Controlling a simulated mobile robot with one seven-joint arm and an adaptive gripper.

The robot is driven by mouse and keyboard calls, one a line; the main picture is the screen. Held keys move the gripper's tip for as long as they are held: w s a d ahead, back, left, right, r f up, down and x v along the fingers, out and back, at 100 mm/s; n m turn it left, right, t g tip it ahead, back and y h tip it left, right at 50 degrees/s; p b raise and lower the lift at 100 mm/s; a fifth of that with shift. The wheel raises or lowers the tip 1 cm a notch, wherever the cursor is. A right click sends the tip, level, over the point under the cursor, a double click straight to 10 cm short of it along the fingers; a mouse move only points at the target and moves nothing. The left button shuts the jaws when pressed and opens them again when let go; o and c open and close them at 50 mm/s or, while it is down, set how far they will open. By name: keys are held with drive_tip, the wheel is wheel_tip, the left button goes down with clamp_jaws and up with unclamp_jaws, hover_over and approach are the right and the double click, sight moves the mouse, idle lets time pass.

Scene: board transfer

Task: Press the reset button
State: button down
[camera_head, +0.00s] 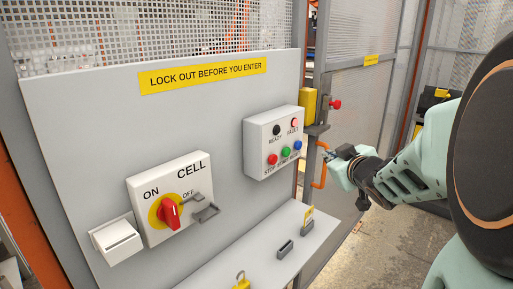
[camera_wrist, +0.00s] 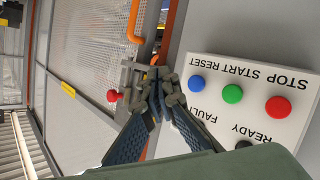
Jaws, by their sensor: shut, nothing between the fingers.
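The blue reset button (camera_head: 298,145) is the rightmost of the lower row on the white control box (camera_head: 255,135). In the wrist view the blue button (camera_wrist: 197,83) shows upside down, beside the green start button (camera_wrist: 232,93) and the red stop button (camera_wrist: 278,107). My gripper (camera_head: 326,153) is shut and empty, to the right of the box and apart from it, near the orange gate handle (camera_head: 319,172). In the wrist view my gripper's closed fingertips (camera_wrist: 156,79) are to the left of the blue button, not touching it.
A red lamp marked FAULT (camera_head: 294,123) and a black one marked READY (camera_head: 277,130) sit above the buttons. A red rotary switch (camera_head: 169,212) and a shelf (camera_head: 255,262) are left and below.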

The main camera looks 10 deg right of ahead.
drive_tip(key=shift+w+a+b, duration=0.45)
drive_tip(key=shift+w+a, duration=0.5)
drive_tip(key=shift+w, duration=0.25)
drive_tip(key=shift+w+a+b, duration=0.4)
drive_tip(key=shift+w+a, duration=0.5)
drive_tip(key=shift+w, duration=0.25)
drive_tip(key=shift+w, duration=0.1)
drive_tip(key=shift+w+a, duration=0.2)
drive_tip(key=shift+w+a+b, duration=0.3)
drive_tip(key=shift+w, duration=0.1)
idle(0.6)
drive_tip(key=shift+s+d+p, duration=0.35)
drive_tip(key=shift+s+d, duration=0.15)
drive_tip(key=shift+s, duration=0.25)
drive_tip(key=shift+s+d+p, duration=0.5)
drive_tip(key=shift+s+d, duration=0.3)
drive_tip(key=shift+s, duration=0.2)
drive_tip(key=shift+s+d+p, duration=0.5)
drive_tip(key=shift+s+d, duration=0.25)
drive_tip(key=shift+s, duration=0.2)
